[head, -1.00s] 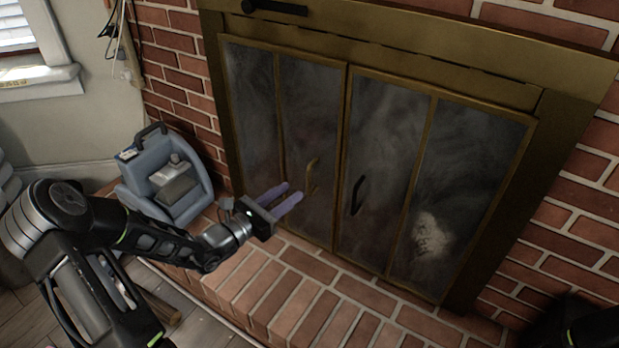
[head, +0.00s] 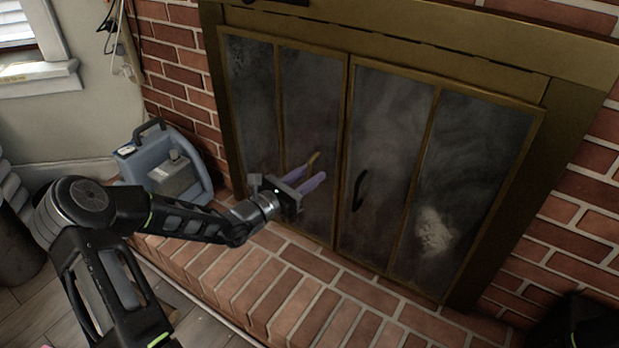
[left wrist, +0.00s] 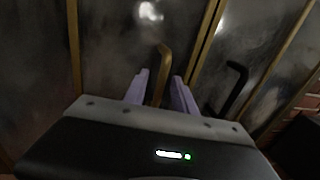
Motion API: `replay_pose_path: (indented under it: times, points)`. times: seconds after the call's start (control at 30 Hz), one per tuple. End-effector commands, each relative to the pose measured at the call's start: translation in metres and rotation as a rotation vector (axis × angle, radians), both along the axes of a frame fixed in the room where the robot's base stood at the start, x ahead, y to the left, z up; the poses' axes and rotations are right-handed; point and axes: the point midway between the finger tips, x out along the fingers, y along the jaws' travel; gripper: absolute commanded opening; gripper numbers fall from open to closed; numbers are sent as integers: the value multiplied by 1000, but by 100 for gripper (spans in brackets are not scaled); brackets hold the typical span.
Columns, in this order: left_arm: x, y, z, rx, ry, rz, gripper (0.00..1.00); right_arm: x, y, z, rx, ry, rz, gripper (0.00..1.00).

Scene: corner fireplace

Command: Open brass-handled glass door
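The left glass door (head: 308,110) of the fireplace has a brass frame and is shut. Its brass handle (head: 313,160) shows just above my left gripper's fingers in the head view. In the left wrist view the brass handle (left wrist: 163,68) stands between the two purple fingers. My left gripper (head: 308,180) is open around the handle, with a gap on either side of it. The handle's lower part is hidden by the gripper. The right glass door (head: 385,150) has a black handle (head: 359,190) and is also shut. My right gripper is not in view.
A raised brick hearth (head: 290,285) runs below the doors. A blue-grey machine (head: 165,165) stands on the left by the brick wall. A brass surround (head: 400,45) frames the doors. The space in front of the right door is clear.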

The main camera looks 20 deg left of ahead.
Motion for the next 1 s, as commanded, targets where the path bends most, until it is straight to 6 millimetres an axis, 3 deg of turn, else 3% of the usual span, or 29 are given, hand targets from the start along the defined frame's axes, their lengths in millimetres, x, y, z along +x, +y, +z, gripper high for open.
replay_pose_path:
  times: [0.23, 0.6, 1.0]
  points:
    - [0, 0, 0, 0, 1, 0, 31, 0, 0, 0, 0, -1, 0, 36]
    - [0, 0, 0, 0, 1, 0, 0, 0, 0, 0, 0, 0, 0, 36]
    - [0, 0, 0, 0, 1, 0, 0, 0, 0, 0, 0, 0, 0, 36]
